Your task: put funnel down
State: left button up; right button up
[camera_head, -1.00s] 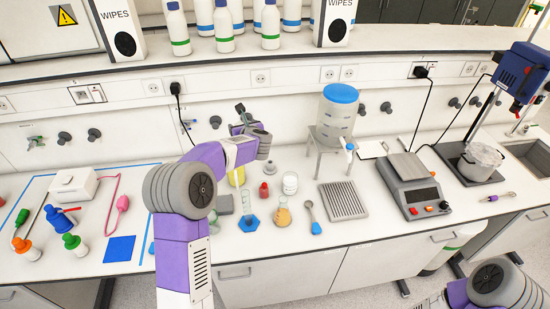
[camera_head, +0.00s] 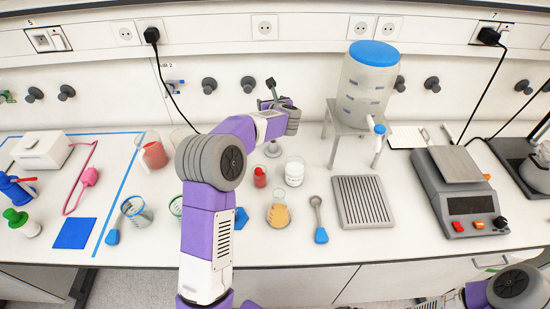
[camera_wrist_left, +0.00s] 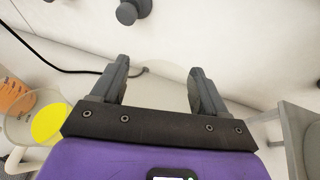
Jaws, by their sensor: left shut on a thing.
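My left gripper (camera_head: 270,92) is raised in front of the back wall, above the rear of the bench. In the left wrist view its two fingers (camera_wrist_left: 158,88) stand apart, closed on a pale translucent round shape between them, which I take as the funnel (camera_wrist_left: 160,72). Its outline is faint against the white wall. In the head view the funnel is hard to make out behind my gripper. A small pale grey round piece (camera_head: 273,149) shows on the bench below the gripper; I cannot tell what it is. My right gripper is out of view; only part of that arm shows.
A red-capped bottle (camera_head: 260,177), a white jar (camera_head: 294,172) and an orange-filled flask (camera_head: 279,212) stand in front. A blue-lidded tank (camera_head: 367,85) on a stand is to the right, behind a ribbed tray (camera_head: 364,202). Beakers (camera_head: 152,152) stand left. Wall knobs (camera_head: 209,85) project behind.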

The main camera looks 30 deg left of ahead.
pick_arm(q)
notch_tip(320, 180, down, 3)
jog(key=shift+f+b, duration=0.1)
jog(key=shift+b, duration=0.9)
notch_tip(320, 180, down, 10)
jog(key=shift+r+b, duration=0.15)
jog(key=shift+b, duration=0.95)
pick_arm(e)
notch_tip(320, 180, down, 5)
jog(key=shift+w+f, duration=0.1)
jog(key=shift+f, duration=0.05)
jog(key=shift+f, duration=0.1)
pick_arm(q)
jog(key=shift+f, duration=0.2)
jog(key=o, duration=1)
jog(key=shift+o, duration=0.2)
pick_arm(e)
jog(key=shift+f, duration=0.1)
